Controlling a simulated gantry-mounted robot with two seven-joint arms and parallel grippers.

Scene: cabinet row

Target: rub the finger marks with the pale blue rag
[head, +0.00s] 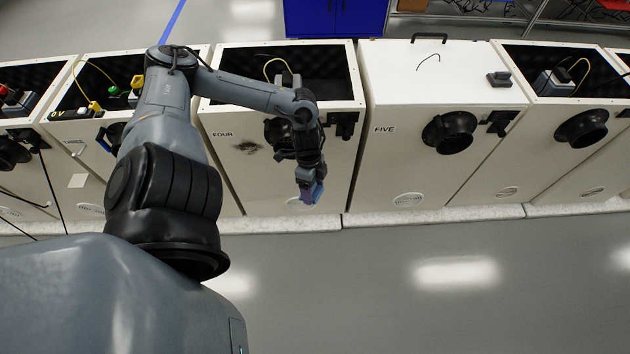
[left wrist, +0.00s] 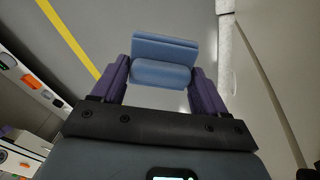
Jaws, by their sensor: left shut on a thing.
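The finger marks (head: 248,147) are a dark smudge on the front of the cabinet labelled FOUR (head: 222,168), just right of the label. My left gripper (head: 311,190) hangs in front of that cabinet's lower right part, below and to the right of the marks. It is shut on the pale blue rag (head: 319,191), which shows in the left wrist view as a folded blue pad (left wrist: 163,70) between the purple fingers. The rag appears apart from the marks. My right gripper is in neither view.
Open-topped cabinets stand on both sides. Cabinet FIVE (head: 385,165) has a closed lid (head: 440,75) and a black round port (head: 449,132). A pale plinth (head: 430,215) runs along the base. The grey floor (head: 400,300) in front is clear.

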